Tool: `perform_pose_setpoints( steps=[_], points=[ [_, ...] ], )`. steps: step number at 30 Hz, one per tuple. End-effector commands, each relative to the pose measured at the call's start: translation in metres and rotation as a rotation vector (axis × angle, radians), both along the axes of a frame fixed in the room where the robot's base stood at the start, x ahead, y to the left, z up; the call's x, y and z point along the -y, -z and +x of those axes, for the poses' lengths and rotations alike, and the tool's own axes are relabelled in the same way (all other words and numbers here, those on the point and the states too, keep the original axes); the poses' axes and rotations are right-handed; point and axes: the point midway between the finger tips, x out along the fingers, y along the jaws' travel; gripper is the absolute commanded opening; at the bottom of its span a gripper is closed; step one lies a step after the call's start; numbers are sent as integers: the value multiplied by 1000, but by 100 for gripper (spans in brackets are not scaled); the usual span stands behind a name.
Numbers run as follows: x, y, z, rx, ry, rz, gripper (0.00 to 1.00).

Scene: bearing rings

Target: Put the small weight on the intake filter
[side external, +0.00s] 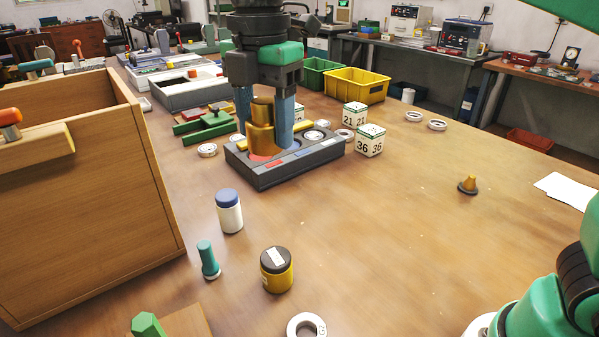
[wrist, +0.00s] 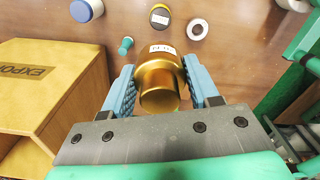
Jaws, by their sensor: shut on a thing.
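My gripper (side external: 266,122) is shut on a stepped, gold-brown metal cylinder (side external: 261,137), which I take to be the small weight. In the wrist view, this cylinder (wrist: 160,75) sits between both blue fingers. It is upright, over the red round spot (side external: 262,157) of a dark grey tray (side external: 290,174). I cannot tell whether it touches the tray. A smaller brass knob-like piece (side external: 467,184) on a dark base stands alone at the right. No object is clearly marked as the intake filter. My fingers and the cylinder hide part of the tray.
A blue-capped white bottle (side external: 230,212), a teal peg (side external: 208,260) and a yellow jar (side external: 277,272) stand in front. A wooden box (side external: 100,200) is at left. Numbered cubes (side external: 370,141) stand right of the tray. Rings and bins lie behind. The table's right middle is mostly clear.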

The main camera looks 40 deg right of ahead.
Motion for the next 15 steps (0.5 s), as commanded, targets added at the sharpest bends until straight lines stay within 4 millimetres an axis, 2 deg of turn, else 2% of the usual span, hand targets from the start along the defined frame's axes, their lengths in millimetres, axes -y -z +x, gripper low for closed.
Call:
perform_pose_setpoints(
  steps=[15],
  points=[
    [1,120,0,0,5,0,0]
  ],
)
